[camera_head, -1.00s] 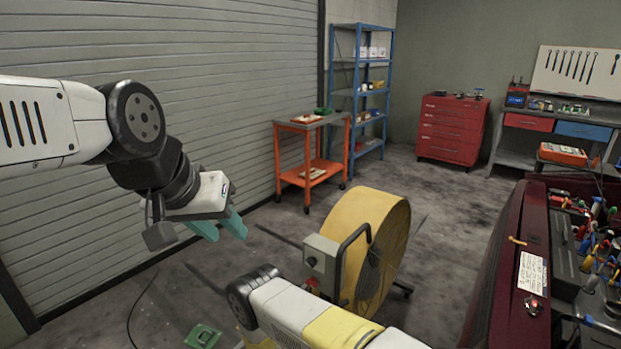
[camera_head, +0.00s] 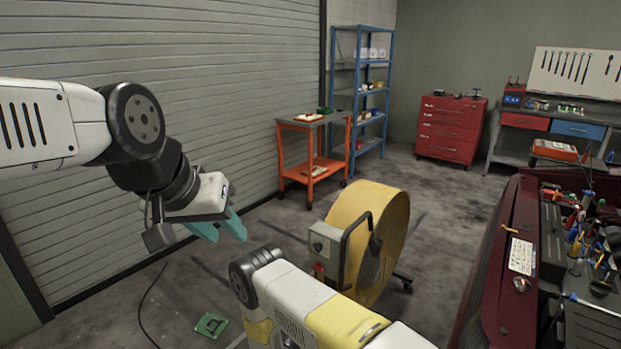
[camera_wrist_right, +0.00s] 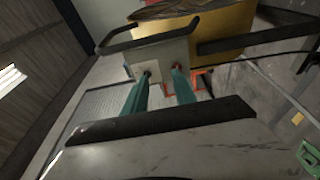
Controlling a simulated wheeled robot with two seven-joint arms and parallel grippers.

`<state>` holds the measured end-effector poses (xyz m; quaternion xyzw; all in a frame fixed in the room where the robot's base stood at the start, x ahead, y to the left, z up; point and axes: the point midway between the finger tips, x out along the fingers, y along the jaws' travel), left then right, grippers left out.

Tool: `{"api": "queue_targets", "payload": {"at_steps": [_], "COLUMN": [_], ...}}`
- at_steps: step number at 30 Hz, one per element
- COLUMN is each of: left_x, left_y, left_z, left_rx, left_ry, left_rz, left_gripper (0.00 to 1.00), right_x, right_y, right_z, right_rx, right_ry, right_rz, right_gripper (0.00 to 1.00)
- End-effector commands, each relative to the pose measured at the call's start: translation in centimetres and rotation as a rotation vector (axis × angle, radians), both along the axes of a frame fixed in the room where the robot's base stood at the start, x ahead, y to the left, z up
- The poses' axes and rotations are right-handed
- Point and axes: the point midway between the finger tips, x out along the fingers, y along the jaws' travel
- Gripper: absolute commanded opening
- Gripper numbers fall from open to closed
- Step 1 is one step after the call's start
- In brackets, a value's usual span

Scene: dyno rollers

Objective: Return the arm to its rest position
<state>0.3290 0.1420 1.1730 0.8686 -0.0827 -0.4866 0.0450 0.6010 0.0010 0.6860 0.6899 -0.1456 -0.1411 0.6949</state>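My left gripper (camera_head: 219,228) hangs at the end of the left arm in the head view, in front of the grey shutter. Its two teal fingers are apart and nothing shows between them. My right arm comes in from the bottom of the head view, white and yellow; its gripper is out of that view. In the right wrist view my right gripper (camera_wrist_right: 160,82) shows two teal fingers apart, with nothing held between them. Beyond them are a grey control box (camera_wrist_right: 163,55) and the yellow drum fan (camera_wrist_right: 210,42); I cannot tell the distance.
The fan (camera_head: 352,207) stands on the floor just beyond my right arm. A green object (camera_head: 211,325) and a black cable lie on the floor. An orange cart (camera_head: 312,122) stands farther back. Floor beyond the fan is clear.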

Motion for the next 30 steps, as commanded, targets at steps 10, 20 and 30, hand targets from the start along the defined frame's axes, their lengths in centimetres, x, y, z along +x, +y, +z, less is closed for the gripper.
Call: {"api": "queue_targets", "payload": {"at_steps": [10,20,30], "left_x": [0.0,0.0,0.0], "left_y": [0.0,0.0,0.0], "left_z": [0.0,0.0,0.0], "left_rx": [0.000,0.000,0.000], "left_ry": [0.000,0.000,0.000], "left_rz": [0.000,0.000,0.000], "left_gripper": [0.36,0.36,0.36], "right_x": [2.5,0.8,-7.3], "right_y": [-4.5,-13.4,-19.4], "right_z": [8.1,21.0,31.2], "right_rx": [0.004,0.140,0.490], "right_ry": [0.038,0.222,0.499], "right_rz": [-0.263,-0.699,-0.973], "right_gripper": [0.33,0.33,0.33]}}
